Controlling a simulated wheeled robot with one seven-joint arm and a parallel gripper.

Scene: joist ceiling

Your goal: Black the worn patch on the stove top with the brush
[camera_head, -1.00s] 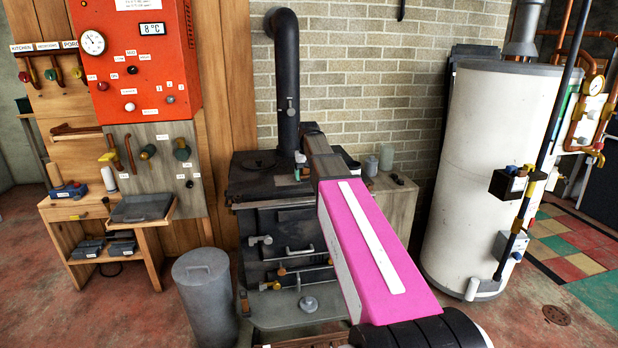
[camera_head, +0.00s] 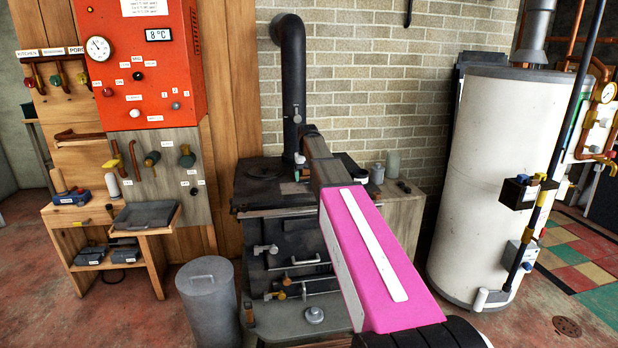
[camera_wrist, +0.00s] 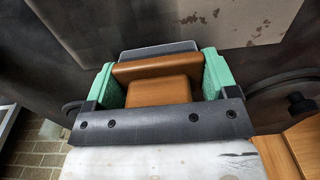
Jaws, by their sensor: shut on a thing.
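The dark stove (camera_head: 290,250) stands against the brick wall, its flat black top (camera_head: 262,172) partly covered by my arm. My gripper (camera_wrist: 158,78) has green finger pads and is shut on the brush (camera_wrist: 158,92), a brown wooden block in the wrist view. A grey edge shows behind the brush; its bristles are hidden. In the head view my arm reaches over the stove top and mostly hides the gripper and brush.
The black flue pipe (camera_head: 292,90) rises at the back of the stove top. A grey lidded bin (camera_head: 208,300) stands at the front left. Jars (camera_head: 384,170) stand on a cabinet to the right. A white tank (camera_head: 490,180) stands farther right. Red floor is clear between stove and tank.

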